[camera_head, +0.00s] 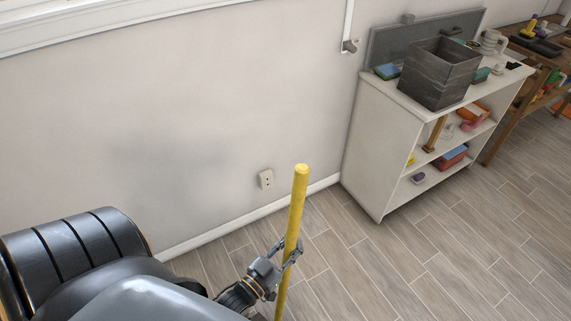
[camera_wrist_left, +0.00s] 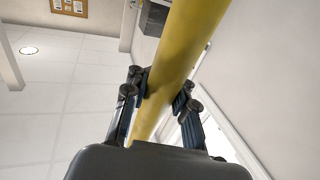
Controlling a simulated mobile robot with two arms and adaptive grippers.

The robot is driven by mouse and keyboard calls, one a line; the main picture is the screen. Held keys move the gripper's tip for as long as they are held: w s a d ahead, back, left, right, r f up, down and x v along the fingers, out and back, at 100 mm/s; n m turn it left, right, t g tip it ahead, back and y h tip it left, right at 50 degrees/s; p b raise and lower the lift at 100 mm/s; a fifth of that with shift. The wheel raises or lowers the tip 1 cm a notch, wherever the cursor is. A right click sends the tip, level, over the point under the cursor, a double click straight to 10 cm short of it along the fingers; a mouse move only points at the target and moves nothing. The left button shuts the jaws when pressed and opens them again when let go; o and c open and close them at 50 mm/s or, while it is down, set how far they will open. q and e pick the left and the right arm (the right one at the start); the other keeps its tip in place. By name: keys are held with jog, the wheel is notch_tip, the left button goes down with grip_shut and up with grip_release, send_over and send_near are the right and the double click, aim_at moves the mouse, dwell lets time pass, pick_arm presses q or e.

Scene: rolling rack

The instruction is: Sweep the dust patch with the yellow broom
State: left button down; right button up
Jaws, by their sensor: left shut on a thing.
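The yellow broom's handle (camera_head: 297,205) stands nearly upright, leaning slightly, in the lower middle of the head view. My left gripper (camera_head: 289,251) is shut around the handle below its top end. In the left wrist view the handle (camera_wrist_left: 186,50) runs between the two fingers of my left gripper (camera_wrist_left: 165,95), which press on it from both sides. The broom's lower end and bristles are out of view. I see no dust patch on the visible floor. My right gripper is not in view.
A white shelf unit (camera_head: 378,150) stands against the wall at right, with a grey wooden box (camera_head: 436,75) on top. The plank floor (camera_head: 440,245) at lower right is clear.

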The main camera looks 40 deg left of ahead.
pick_arm(q)
jog(key=w+d+b, duration=0.1)
jog(key=w+b, duration=0.4)
jog(key=w, duration=1.6)
jog(key=shift+d+r+b, duration=0.15)
jog(key=shift+d+b, duration=0.1)
jog(key=shift+b, duration=0.15)
jog(key=shift+r, duration=0.1)
jog(key=shift+r+p, duration=2.35)
jog(key=shift+r, duration=0.1)
jog(key=shift+w, duration=0.1)
